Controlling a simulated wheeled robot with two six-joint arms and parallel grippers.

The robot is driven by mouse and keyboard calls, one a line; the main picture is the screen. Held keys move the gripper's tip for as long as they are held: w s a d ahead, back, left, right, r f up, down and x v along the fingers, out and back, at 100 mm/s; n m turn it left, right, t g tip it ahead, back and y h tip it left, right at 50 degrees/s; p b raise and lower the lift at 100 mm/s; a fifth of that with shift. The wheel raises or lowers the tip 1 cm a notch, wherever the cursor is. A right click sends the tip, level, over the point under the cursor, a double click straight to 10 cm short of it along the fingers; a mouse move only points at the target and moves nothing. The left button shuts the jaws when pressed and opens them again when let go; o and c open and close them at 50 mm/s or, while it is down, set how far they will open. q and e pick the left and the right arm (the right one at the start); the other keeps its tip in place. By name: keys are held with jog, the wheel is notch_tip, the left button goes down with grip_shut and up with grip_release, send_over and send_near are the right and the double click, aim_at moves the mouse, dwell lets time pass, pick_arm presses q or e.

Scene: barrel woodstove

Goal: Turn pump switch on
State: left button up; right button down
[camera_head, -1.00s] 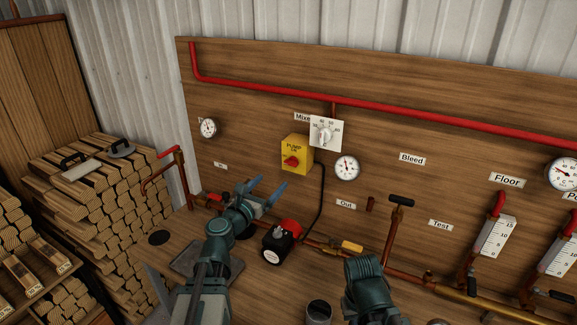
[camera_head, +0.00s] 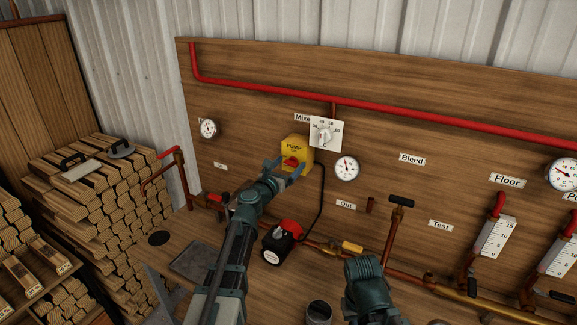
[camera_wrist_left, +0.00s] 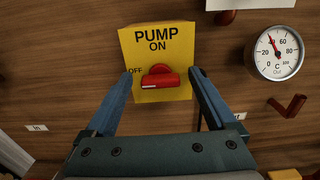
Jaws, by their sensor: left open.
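The pump switch is a yellow box (camera_head: 299,150) with a red knob (camera_head: 291,162) on the wooden wall panel. In the left wrist view the yellow box (camera_wrist_left: 174,45) reads "PUMP ON" with "OFF" at its left, and the red knob (camera_wrist_left: 160,79) lies sideways with its white mark toward the left, near "OFF". My left gripper (camera_head: 285,171) is open in front of the box. In the left wrist view its blue fingers (camera_wrist_left: 160,74) stand on either side of the knob, with a gap on both sides. My right gripper is not visible; only part of my right arm shows.
A round gauge (camera_head: 347,168) and a white mixer dial (camera_head: 325,134) are close to the right of the box. A red-and-black pump (camera_head: 283,240) and copper pipes sit below. Stacked firewood (camera_head: 105,195) stands at the left.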

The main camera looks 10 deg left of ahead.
pick_arm(q)
jog(key=c, duration=1.4)
jog(key=shift+m, duration=0.3)
jog(key=m, duration=0.3)
jog(key=shift+d+m, duration=0.1)
jog(key=shift+m, duration=0.3)
jog(key=m, duration=0.4)
jog(key=shift+m, duration=0.3)
jog(key=m, duration=0.4)
jog(key=shift+d+f, duration=0.1)
jog(key=shift+f, duration=0.05)
jog(key=shift+s+m, duration=0.1)
jog(key=shift+m, duration=2.4)
jog(key=shift+f, duration=0.1)
